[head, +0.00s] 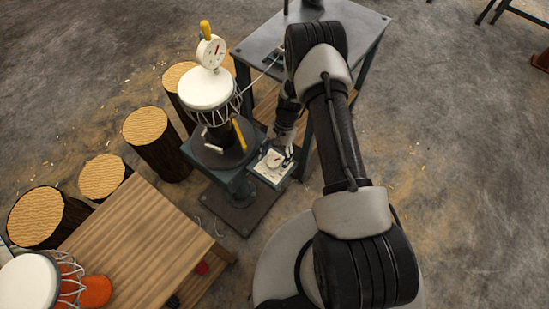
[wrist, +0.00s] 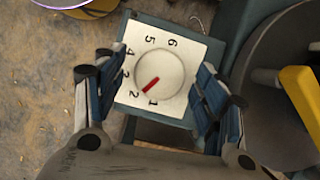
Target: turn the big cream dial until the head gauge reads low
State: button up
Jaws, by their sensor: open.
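The big cream dial (wrist: 166,70) sits on a white square plate (wrist: 185,110) numbered 1 to 6. Its red pointer aims down-left, between 1 and 2 and nearer 2. My gripper (wrist: 161,64) is open, with one finger on each side of the plate and the dial between them. A gap shows between each finger and the dial. In the head view the dial (head: 274,160) is small, with my gripper (head: 284,148) just over it. The round white head gauge (head: 211,51) stands on the drum; its red needle shows, but the scale is too small to read.
The goblet drum (head: 207,89) stands on a dark round platform (head: 218,149) left of the dial. A yellow handle (head: 239,134) rises beside it, close to my gripper. A grey table (head: 262,43) is behind, log stools (head: 157,143) at left, and open floor (head: 450,150) at right.

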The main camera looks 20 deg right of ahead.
jog(key=shift+c, duration=0.5)
jog(key=c, duration=0.9)
